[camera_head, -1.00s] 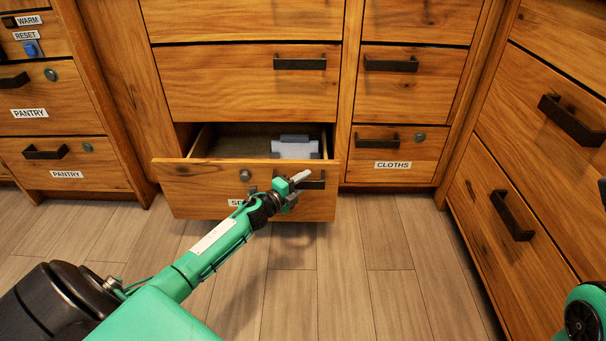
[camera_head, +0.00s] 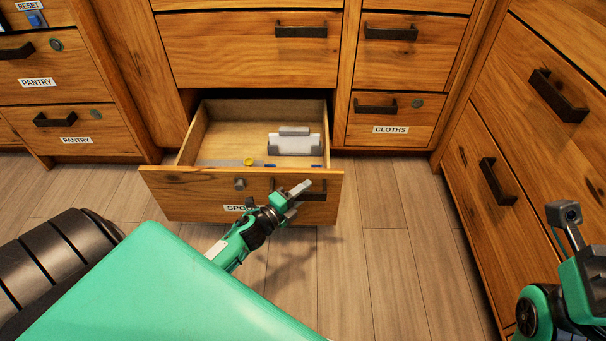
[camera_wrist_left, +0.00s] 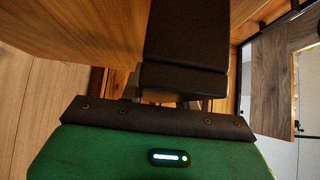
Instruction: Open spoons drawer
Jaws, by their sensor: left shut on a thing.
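The spoons drawer (camera_head: 190,203) is the bottom wooden drawer in the middle of the head view. It stands pulled well out, with its inside in view. Its label is partly covered by my gripper. My left gripper (camera_head: 293,193) is at the drawer's dark handle (camera_head: 315,194) and is shut on it. In the left wrist view the dark handle (camera_wrist_left: 187,50) fills the upper middle, right at the gripper. Inside the drawer are a white and grey item (camera_head: 294,141), a small yellow thing (camera_head: 248,161) and a flat grey strip. My right arm shows at the lower right, but its fingertips are not visible.
The cloths drawer (camera_head: 395,118) to the right is shut. The pantry drawers (camera_head: 85,130) on the left and the drawers on the right side (camera_head: 500,215) are shut. Wooden floor (camera_head: 385,240) lies clear before the open drawer.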

